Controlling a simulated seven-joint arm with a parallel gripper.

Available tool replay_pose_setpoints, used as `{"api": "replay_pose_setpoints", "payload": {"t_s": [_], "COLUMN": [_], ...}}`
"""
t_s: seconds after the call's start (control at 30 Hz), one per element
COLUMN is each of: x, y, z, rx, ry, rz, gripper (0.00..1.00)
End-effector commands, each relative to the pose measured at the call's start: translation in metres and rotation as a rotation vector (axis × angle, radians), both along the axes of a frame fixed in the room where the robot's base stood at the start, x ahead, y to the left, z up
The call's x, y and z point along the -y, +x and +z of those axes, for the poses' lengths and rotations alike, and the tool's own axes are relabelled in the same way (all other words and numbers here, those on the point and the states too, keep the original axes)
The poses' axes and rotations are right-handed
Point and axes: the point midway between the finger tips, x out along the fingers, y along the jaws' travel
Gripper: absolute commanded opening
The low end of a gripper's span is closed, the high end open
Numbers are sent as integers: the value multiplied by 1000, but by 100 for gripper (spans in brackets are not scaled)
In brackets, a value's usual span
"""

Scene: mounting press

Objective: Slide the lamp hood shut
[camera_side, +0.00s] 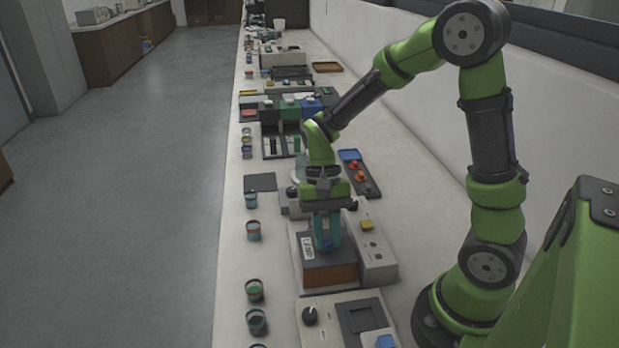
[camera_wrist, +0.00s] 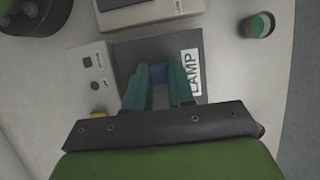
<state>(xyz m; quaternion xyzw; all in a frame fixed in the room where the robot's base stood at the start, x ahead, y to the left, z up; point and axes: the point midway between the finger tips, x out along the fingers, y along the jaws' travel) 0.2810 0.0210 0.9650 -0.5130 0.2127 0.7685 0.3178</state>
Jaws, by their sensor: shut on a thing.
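The lamp hood (camera_side: 310,255) is a dark cover with a white LAMP label, on an orange-sided unit (camera_side: 330,274) in the side view. The hood also shows in the wrist view (camera_wrist: 215,60), with its label right of my fingers. My gripper (camera_side: 326,246) points down at the hood, and its teal fingers are shut on a small blue handle (camera_wrist: 158,72) on the hood's top. The fingers hide most of the handle in the side view. I cannot tell how far the hood stands from its end stop.
A grey control box (camera_side: 372,262) with a yellow button (camera_side: 367,225) stands right beside the lamp unit. A panel with a black knob (camera_side: 310,316) lies in front. Several small jars, one of them green (camera_side: 255,290), line the left bench edge. A tray with orange knobs (camera_side: 360,172) lies behind.

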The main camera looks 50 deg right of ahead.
Motion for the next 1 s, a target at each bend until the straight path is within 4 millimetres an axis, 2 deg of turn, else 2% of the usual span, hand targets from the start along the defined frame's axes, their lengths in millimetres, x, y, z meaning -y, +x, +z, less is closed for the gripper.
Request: {"api": "replay_pose_setpoints", "payload": {"t_s": [0.4,0.57,0.87,0.9,1.0], "x": [68,78,81,82,81], "y": [69,79,81,81,81], "z": [0,1,1,1,1], "rx": [4,3,10,11,8], "ry": [-1,0,-5,-6,-4], "rz": [-5,-3,-2,-2,-1], "gripper": [0,0,0,28,43]}}
